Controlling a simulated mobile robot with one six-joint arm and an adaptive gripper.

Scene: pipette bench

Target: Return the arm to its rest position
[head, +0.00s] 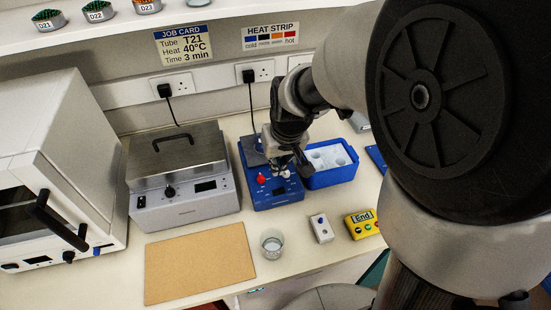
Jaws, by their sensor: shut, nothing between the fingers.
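My arm reaches from the right side of the head view over the bench. My gripper (303,168) is shut and empty above the blue device (280,193), which has a red knob and a small display. The gripper hides part of this device. I cannot tell whether the fingertips touch anything. A blue tray with white contents (334,179) stands just right of the gripper.
A grey lidded bath (185,205) and a white oven (50,150) stand left. A shelf (200,22) hangs above.

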